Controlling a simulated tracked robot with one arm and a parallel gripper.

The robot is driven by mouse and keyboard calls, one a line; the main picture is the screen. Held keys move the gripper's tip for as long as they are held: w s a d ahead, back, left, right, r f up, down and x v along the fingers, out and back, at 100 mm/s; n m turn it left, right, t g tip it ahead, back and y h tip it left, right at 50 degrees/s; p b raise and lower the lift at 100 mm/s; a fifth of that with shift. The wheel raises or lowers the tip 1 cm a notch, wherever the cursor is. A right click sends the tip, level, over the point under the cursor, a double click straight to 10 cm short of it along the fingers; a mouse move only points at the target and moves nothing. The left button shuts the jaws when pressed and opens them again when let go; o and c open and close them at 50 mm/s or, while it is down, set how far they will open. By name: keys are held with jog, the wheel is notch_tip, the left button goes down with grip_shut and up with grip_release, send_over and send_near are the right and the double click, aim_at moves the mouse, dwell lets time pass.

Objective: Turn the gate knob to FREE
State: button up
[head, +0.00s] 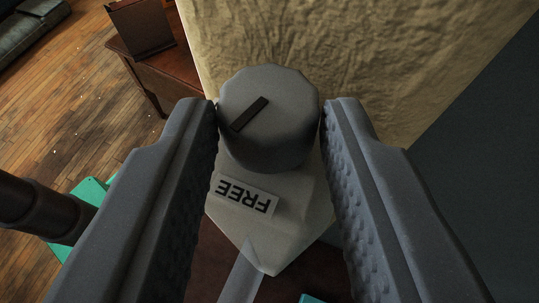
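The gate knob (287,135) is a grey, many-sided cylinder with a dark bar (249,114) on its top face. The bar lies slanted in the picture, from lower left to upper right. The knob stands on a pale plate (298,226) with a pointed near end. A white FREE label (244,195) sits on the plate below the knob and reads upside down. My gripper (270,108) has one finger on each side of the knob, and both fingertips appear to touch it. Any other label on the plate is hidden.
A rough cream-coloured surface (350,50) rises behind the knob. A brown wooden table (155,60) stands at upper left on a plank floor (70,110). A dark cylinder (40,207) and a teal piece (88,187) are at left. The right side is dark.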

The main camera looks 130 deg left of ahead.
jog(key=shift+o, duration=0.8)
jog(key=shift+w+a, duration=0.15)
jog(key=shift+a, duration=0.05)
jog(key=shift+d, duration=0.15)
jog(key=shift+w+d+r+m+t+y+b, duration=0.25)
jog(key=shift+d+m+t+y+b, duration=0.1)
jog(key=shift+d+y+b, duration=0.3)
jog(key=shift+w+d+r+m+t+y+b, duration=0.25)
jog(key=shift+d+m+y+b, duration=0.1)
jog(key=shift+d+y+b, duration=0.25)
jog(key=m+t+y+b, duration=0.3)
jog(key=m+t+b, duration=0.7)
jog(key=t, duration=0.5)
send_near(223, 134)
jog(key=shift+m, duration=0.6)
jog(key=p+x, duration=0.2)
jog(key=x, duration=0.7)
jog(key=shift+a+p, duration=0.15)
jog(key=shift+p, duration=0.25)
